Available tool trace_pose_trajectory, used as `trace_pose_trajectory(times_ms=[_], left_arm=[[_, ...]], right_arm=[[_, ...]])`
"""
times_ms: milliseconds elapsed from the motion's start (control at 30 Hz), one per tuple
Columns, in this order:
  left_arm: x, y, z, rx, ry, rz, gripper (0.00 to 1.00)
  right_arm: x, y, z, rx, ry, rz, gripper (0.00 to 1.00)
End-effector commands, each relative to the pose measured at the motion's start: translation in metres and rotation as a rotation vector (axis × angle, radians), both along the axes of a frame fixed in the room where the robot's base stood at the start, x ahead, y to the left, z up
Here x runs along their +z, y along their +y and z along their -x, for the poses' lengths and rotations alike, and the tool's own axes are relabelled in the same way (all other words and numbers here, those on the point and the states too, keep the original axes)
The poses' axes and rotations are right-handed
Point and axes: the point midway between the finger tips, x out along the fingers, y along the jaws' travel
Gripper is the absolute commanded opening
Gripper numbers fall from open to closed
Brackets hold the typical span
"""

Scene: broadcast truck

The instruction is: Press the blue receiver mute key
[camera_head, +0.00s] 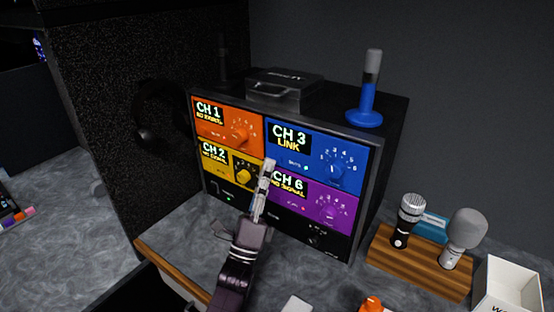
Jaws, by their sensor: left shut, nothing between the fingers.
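The blue receiver panel (348,152) sits at the upper right of the rack. Its display reads "CH 3 LINK". A short label with a small green light shows below the display, and the mute key itself is too small to make out with certainty. My left gripper (268,165) is shut and empty. It points up at the rack, with its tips in front of the blue panel's lower left corner. I cannot tell whether they touch the panel. The gripper hides part of the yellow and purple panels' inner edges. My right gripper is not in view.
Orange (230,145), yellow (215,167) and purple (340,212) receivers surround the blue one. A blue-handled microphone (367,100) and a metal case (284,90) stand on the rack. A wooden stand (415,262) with microphones and a white box (507,284) are at right.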

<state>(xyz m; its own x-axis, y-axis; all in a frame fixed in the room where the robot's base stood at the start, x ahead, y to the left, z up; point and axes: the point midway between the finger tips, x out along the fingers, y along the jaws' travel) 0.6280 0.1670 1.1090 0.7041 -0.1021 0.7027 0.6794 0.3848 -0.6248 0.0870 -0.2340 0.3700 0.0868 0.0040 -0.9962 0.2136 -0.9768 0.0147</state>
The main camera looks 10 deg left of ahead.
Motion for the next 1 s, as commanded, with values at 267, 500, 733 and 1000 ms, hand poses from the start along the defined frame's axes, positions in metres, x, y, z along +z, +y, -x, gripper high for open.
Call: trace_pose_trajectory(times_ms=[267,500,733,1000], left_arm=[[-0.0001,0.0000,0.0000,0.000,0.000,0.000,0.00],[-0.0002,0.0000,-0.0001,0.000,0.000,0.000,0.00],[-0.0012,-0.0022,-0.0059,0.000,-0.001,0.000,0.00],[0.0003,-0.0034,-0.0086,-0.001,0.000,-0.001,0.00]], right_arm=[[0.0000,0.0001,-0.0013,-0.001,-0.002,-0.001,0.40],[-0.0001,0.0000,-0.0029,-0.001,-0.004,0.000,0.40],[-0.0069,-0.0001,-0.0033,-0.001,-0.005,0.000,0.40],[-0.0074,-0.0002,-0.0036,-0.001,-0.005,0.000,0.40]])
